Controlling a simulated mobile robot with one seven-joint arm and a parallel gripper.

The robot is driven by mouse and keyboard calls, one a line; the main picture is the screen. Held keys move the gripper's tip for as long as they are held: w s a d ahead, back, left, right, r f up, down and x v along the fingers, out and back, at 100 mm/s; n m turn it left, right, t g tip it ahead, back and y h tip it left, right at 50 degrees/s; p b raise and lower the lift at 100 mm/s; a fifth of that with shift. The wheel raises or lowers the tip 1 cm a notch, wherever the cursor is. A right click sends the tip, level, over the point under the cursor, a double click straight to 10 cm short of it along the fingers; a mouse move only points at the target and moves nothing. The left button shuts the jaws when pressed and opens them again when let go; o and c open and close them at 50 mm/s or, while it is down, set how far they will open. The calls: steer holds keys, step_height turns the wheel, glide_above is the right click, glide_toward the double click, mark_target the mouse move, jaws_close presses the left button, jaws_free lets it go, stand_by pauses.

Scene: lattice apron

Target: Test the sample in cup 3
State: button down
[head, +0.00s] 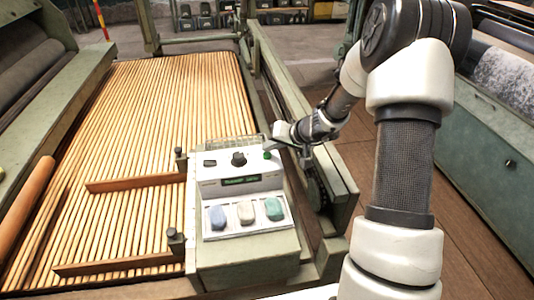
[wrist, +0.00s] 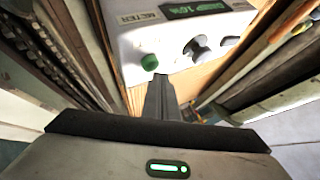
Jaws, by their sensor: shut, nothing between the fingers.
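A pale meter box (head: 206,188) stands on a green pedestal beside the slatted bed. Its lit display (head: 241,180) also shows in the wrist view (wrist: 195,9), upside down, seeming to read "DAMP" with a percentage. The top carries a dark knob (head: 238,158) and a green button (wrist: 149,62). In front, a white tray (head: 243,230) holds a blue sample (head: 218,217), a cream sample (head: 246,212) and a teal sample (head: 274,209). No cup numbers are readable. My gripper (wrist: 160,80) is shut and empty, its tips close to the green button; I cannot tell whether they touch.
The slatted bed (head: 150,110) fills the left, with wooden bars (head: 120,264) reaching toward the pedestal. A green machine rail (head: 300,110) runs just right of the meter. Wooden floor (head: 470,200) lies further right, before another green machine (head: 470,130).

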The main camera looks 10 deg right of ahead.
mark_target(270, 156)
steer(key=shift+r, duration=0.35)
steer(key=shift+r+p, duration=1.1)
steer(key=shift+r, duration=1.3)
